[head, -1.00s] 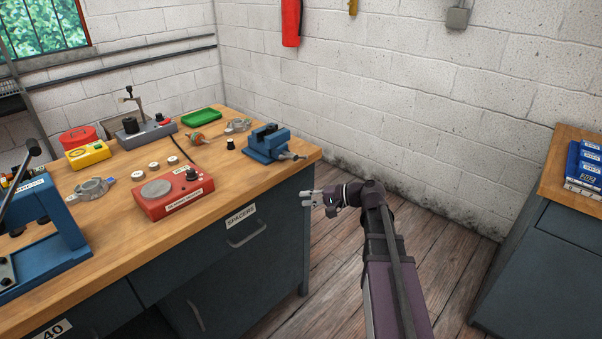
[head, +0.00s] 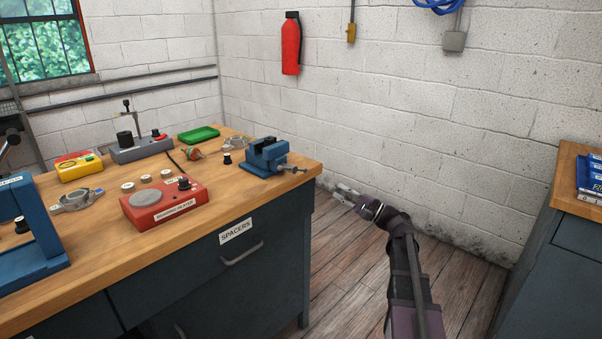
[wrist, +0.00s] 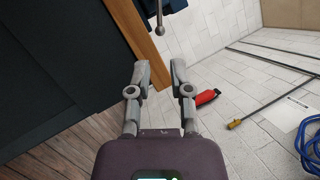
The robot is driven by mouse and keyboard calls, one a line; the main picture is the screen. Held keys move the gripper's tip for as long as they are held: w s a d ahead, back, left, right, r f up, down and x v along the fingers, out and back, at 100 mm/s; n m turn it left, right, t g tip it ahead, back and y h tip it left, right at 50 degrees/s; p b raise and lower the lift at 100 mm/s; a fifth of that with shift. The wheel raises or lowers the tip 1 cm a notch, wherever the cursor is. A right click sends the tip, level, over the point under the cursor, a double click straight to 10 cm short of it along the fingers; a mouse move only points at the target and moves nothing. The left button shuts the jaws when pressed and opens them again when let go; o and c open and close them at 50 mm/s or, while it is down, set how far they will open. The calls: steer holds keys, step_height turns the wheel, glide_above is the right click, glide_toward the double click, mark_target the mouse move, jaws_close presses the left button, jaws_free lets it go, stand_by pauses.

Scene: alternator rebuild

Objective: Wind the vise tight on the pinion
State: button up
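The blue vise (head: 266,158) sits on the right end of the wooden bench, with dark jaws on top. Its grey screw and handle (head: 293,169) point right, over the bench edge. In the wrist view the handle (wrist: 160,28) hangs at the top, ahead of my fingertips and apart from them, with part of the blue vise body (wrist: 176,5) behind it. My gripper (head: 346,191) is right of the bench end, beside the handle and apart from it. In the wrist view my gripper (wrist: 158,70) is open and empty. I cannot make out a pinion in the jaws.
The bench top (head: 240,185) also holds a red heater box (head: 165,203), a green tray (head: 199,134) and a small black-topped part (head: 227,158) near the vise. A red extinguisher (head: 291,45) hangs on the wall. Floor between bench and right cabinet (head: 560,250) is clear.

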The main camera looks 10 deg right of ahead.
mark_target(302, 170)
steer(key=shift+a, duration=0.1)
steer(key=shift+p+x, duration=2.15)
steer(key=shift+x, duration=4.7)
steer(key=shift+r, duration=0.1)
jaws_close()
